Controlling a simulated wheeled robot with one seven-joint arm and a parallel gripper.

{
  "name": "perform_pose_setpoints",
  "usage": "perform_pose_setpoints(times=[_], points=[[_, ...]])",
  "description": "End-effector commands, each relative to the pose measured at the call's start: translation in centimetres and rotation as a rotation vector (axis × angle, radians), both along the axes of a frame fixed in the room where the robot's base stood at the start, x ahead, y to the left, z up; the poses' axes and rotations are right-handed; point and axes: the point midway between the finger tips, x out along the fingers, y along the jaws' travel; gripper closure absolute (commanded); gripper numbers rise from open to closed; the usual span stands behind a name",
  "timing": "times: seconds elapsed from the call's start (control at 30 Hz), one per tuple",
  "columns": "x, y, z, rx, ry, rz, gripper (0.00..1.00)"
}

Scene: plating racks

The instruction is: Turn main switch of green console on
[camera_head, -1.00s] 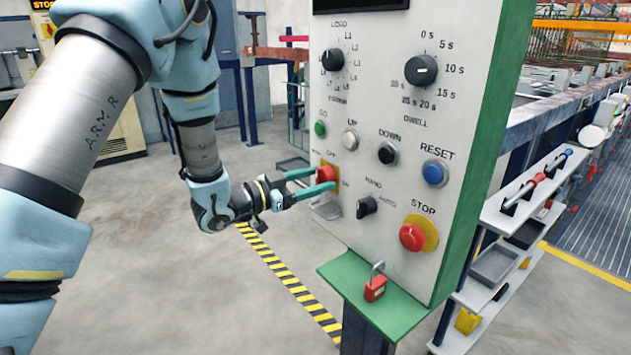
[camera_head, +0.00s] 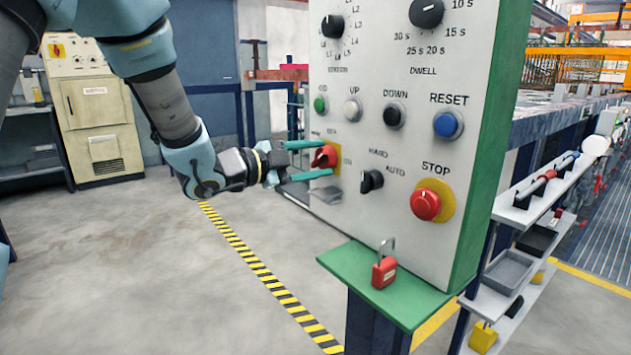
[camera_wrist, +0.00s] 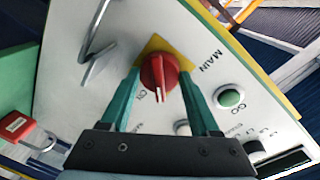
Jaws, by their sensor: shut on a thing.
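The green-edged console (camera_head: 400,215) has a light grey front panel. Its main switch (camera_head: 324,157) is a red rotary knob on a yellow plate at the panel's left edge. It also shows in the wrist view (camera_wrist: 159,72), where its white mark points toward the bottom of the picture, right of the "ON" label (camera_wrist: 140,96). My gripper (camera_head: 315,161) reaches it from the left, one teal finger above and one below. In the wrist view my gripper (camera_wrist: 164,85) has a finger on each side of the knob and is shut on it. The exact finger contact is hard to see.
A green GO button (camera_head: 320,104), a black hand/auto selector (camera_head: 371,181) and a red STOP button (camera_head: 425,204) are on the same panel. The floor left of the console is clear.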

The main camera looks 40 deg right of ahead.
Motion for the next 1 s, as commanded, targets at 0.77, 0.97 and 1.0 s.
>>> perform_pose_setpoints(times=[0.77,0.97,1.0], points=[[-0.19,0.03,-0.63,-0.036,-0.648,0.0,0.93],[-0.19,0.01,-0.46,-0.04,-0.727,0.0,0.93],[-0.19,0.0,-0.4,-0.041,-0.736,0.0,0.93]])
